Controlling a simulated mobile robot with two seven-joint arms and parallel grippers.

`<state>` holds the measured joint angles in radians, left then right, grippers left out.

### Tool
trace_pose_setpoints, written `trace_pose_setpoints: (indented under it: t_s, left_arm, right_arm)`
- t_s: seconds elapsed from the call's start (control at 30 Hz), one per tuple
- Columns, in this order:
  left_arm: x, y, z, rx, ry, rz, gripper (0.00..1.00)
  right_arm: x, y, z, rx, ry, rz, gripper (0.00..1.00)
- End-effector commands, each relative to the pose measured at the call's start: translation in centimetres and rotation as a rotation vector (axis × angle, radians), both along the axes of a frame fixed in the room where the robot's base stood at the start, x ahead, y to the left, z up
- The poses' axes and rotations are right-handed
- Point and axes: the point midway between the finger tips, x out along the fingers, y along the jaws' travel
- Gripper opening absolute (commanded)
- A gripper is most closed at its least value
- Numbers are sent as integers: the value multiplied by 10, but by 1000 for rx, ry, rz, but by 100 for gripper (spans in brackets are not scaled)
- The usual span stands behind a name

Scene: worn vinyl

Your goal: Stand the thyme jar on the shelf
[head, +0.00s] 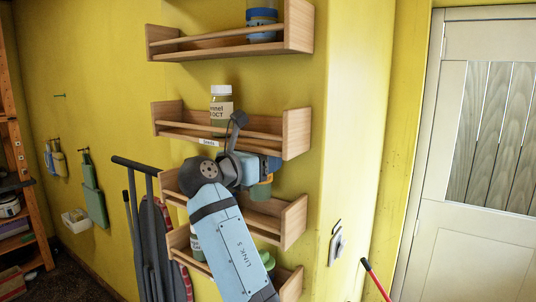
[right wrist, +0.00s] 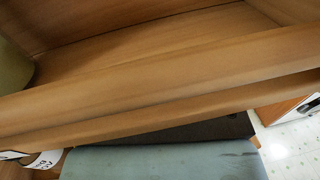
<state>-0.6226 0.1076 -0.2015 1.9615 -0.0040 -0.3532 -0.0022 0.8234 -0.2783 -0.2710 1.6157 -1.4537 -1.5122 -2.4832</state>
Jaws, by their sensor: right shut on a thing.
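My right gripper (head: 266,163) is in front of the rack, at the right end of the second shelf's lower edge. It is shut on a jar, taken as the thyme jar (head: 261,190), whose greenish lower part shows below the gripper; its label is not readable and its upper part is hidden. The second shelf (head: 296,131) is a wooden rack with a front rail and a small white label. Its right part looks empty above the rail. The right wrist view shows the shelf's wooden boards and rail (right wrist: 160,82) close up. My left gripper is not in view.
A fennel jar (head: 221,108) with a white lid stands on the second shelf, left of centre. A blue jar (head: 262,18) stands on the shelf above. Lower racks (head: 292,222) hold more jars. A folded ironing board (head: 155,250) leans left of them.

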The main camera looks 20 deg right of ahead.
Motion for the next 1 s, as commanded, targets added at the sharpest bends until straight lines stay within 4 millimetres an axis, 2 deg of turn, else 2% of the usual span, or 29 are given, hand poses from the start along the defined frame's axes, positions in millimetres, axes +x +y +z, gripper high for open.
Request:
trace_pose_setpoints:
  t_s: [0.03,0.37,0.57,0.8,1.0]
  left_arm:
    - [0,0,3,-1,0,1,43]
    - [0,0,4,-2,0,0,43]
    - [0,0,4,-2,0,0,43]
    - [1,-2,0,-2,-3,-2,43]
    - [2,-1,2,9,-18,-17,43]
  right_arm:
    - [-2,-2,15,-11,-18,1,14]
    - [-2,-3,13,-12,-18,0,14]
    - [-2,-3,1,-11,-17,0,14]
    - [-1,-2,-28,-8,-12,0,14]
    - [-1,-2,-45,-7,-11,1,14]
